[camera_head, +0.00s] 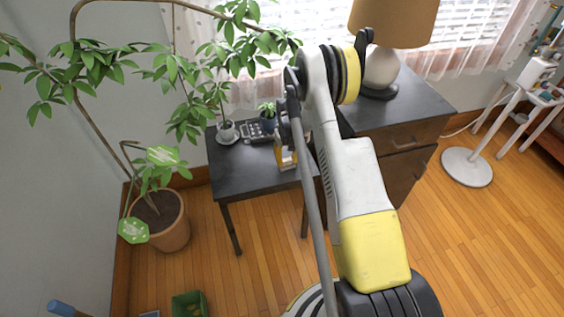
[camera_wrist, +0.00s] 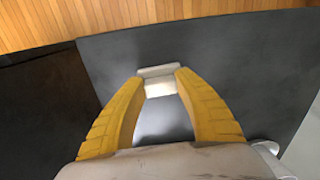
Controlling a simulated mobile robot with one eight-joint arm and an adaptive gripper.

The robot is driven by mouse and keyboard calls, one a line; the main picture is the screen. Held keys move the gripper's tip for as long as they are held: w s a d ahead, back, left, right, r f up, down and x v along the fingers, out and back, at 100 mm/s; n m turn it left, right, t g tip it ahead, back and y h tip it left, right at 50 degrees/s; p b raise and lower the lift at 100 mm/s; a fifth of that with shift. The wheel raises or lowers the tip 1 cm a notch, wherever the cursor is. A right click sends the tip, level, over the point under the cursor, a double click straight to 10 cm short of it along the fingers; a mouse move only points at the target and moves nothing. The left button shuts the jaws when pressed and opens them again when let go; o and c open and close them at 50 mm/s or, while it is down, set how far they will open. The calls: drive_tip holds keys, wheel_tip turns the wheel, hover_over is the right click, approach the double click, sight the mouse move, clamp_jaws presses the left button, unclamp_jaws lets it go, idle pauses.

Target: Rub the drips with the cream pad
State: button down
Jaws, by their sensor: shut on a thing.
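The cream pad (camera_wrist: 158,72) is a small pale block between the tips of my gripper's yellow fingers in the wrist view. My gripper (camera_wrist: 160,86) is shut on it, over the dark grey top of the small table (camera_wrist: 235,55). In the head view, my gripper (camera_head: 287,158) is over the right part of this table (camera_head: 238,166), partly hidden behind my arm. I cannot tell whether the pad touches the tabletop. I cannot make out any drips in either view.
A potted plant on a saucer (camera_head: 228,137), a dark keypad-like object (camera_head: 252,131) and a small blue pot (camera_head: 268,124) stand at the table's back. A dark cabinet with a lamp (camera_head: 382,70) stands to the right. A large potted plant (camera_head: 170,230) stands left.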

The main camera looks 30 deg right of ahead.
drive_tip(key=shift+s+d, duration=0.2)
drive_tip(key=shift+d, duration=0.5)
drive_tip(key=shift+s+d, duration=0.2)
drive_tip(key=shift+d, duration=0.45)
drive_tip(key=shift+a, duration=0.15)
drive_tip(key=shift+w+a, duration=0.35)
drive_tip(key=shift+a, duration=0.9)
drive_tip(key=shift+w+a, duration=0.4)
drive_tip(key=shift+a, duration=0.9)
drive_tip(key=shift+w+a, duration=0.35)
drive_tip(key=shift+a, duration=0.9)
drive_tip(key=shift+d, duration=0.1)
drive_tip(key=shift+s+d, duration=0.35)
drive_tip(key=shift+d, duration=0.95)
drive_tip(key=shift+s+d, duration=0.4)
drive_tip(key=shift+d, duration=0.85)
drive_tip(key=shift+s+d, duration=0.35)
drive_tip(key=shift+d, duration=0.95)
drive_tip(key=shift+a, duration=0.1)
